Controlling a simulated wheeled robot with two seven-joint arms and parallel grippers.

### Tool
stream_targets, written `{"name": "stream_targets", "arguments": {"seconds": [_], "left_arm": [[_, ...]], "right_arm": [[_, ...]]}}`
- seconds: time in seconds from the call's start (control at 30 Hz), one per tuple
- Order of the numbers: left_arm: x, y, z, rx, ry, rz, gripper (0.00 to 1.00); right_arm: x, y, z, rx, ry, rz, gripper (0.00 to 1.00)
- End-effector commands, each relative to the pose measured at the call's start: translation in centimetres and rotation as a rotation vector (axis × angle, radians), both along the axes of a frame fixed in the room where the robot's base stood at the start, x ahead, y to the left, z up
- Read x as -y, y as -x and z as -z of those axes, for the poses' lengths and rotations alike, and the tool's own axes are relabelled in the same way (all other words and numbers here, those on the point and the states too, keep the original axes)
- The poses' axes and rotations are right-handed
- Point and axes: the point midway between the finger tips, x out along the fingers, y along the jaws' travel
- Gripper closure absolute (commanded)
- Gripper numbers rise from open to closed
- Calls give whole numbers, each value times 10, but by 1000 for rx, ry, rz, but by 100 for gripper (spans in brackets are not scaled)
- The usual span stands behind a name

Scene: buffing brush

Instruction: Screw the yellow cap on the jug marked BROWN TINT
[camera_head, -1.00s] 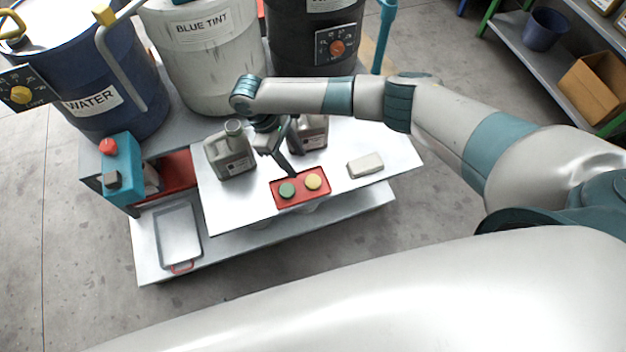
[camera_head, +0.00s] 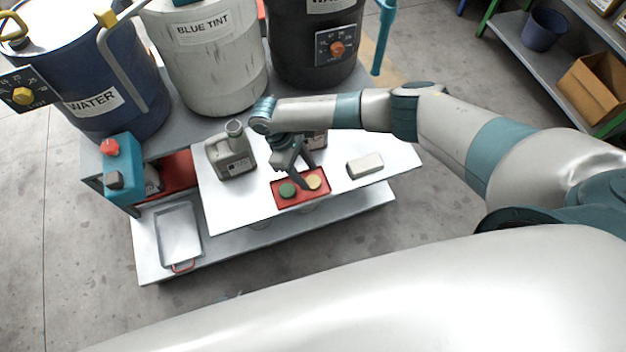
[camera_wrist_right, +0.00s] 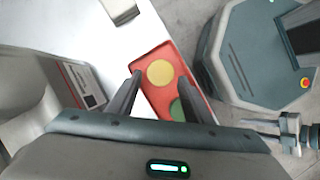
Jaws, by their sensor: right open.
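The yellow cap (camera_head: 314,182) lies beside a green cap (camera_head: 287,190) in a red tray (camera_head: 300,200) on the white table. My right gripper (camera_head: 303,184) is open just above the yellow cap. In the right wrist view the yellow cap (camera_wrist_right: 160,73) shows between the spread fingertips (camera_wrist_right: 161,79), with nothing held. One grey jug (camera_head: 231,158) stands left of the tray. A second jug (camera_head: 318,140) is behind my right gripper and mostly hidden. I cannot read which label says BROWN TINT. A small gripper (camera_wrist_right: 268,129), seemingly my left, shows at the right wrist view's edge.
A pale block (camera_head: 365,165) lies right of the tray. Large drums, WATER (camera_head: 95,98), BLUE TINT (camera_head: 205,65) and a dark one (camera_head: 310,60), stand behind the table. A metal tray (camera_head: 179,238) sits on the lower shelf at left. The table's front left is clear.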

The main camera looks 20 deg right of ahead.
Motion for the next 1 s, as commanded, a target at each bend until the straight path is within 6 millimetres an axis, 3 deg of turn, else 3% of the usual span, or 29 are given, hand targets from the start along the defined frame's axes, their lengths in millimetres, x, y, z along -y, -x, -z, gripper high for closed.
{"name": "stream_targets", "arguments": {"seconds": [0.23,0.73,0.87,1.0], "left_arm": [[6,6,4,3,7,7,69],[3,2,2,8,6,1,69],[3,2,2,9,5,0,69],[3,2,2,9,5,0,69]], "right_arm": [[8,7,22,-1,-1,-1,54],[8,7,24,0,-1,-1,54],[8,7,23,0,-1,-1,84],[8,7,23,0,-1,-1,84]]}}
